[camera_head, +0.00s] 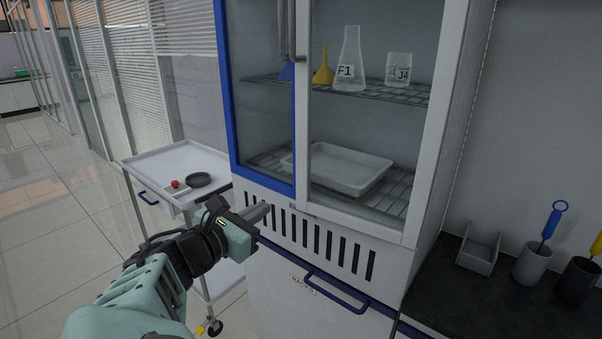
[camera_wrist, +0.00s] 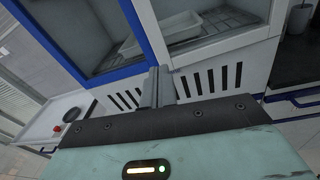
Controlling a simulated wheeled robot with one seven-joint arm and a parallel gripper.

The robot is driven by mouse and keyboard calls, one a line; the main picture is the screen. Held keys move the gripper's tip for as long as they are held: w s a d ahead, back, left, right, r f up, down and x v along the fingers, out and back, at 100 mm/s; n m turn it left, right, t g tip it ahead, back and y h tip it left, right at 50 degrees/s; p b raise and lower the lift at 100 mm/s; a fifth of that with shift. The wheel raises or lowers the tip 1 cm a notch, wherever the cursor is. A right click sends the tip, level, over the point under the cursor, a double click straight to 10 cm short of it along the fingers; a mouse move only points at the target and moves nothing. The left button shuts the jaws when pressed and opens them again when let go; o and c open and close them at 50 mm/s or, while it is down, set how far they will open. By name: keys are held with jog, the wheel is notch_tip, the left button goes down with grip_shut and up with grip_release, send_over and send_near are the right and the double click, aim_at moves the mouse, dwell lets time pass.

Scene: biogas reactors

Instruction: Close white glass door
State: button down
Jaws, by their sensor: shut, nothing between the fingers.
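The cabinet's right-hand glass door has a white frame (camera_head: 302,150) and looks flush with the cabinet front; a small gap cannot be ruled out. Its lower rail also shows in the wrist view (camera_wrist: 225,42). Beside it on the left is the blue-framed glass door (camera_head: 265,178), which also looks flush. Vertical grey handles (camera_head: 299,35) stand near the meeting edges at the top. My gripper (camera_head: 264,211) is shut and empty, in front of the vent panel below the blue door, left of the white door. In the wrist view its fingers (camera_wrist: 158,86) are together. Contact cannot be told.
Behind the glass are a flask (camera_head: 350,70), a beaker (camera_head: 398,72), a yellow funnel (camera_head: 323,72) and a white tray (camera_head: 345,165). A white trolley (camera_head: 160,160) stands left of the cabinet. A dark counter (camera_head: 480,300) is at right. Floor at left is clear.

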jog(key=n+t, duration=0.1)
jog(key=n, duration=0.1)
jog(key=p, duration=0.4)
send_near(300, 177)
jog(key=x, duration=0.5)
jog(key=shift+w+d+r, duration=0.1)
jog(key=shift+w+r, duration=0.05)
jog(key=shift+w, duration=0.05)
jog(key=shift+w+d+p, duration=0.35)
jog(key=shift+w, duration=0.25)
jog(key=shift+d, duration=0.1)
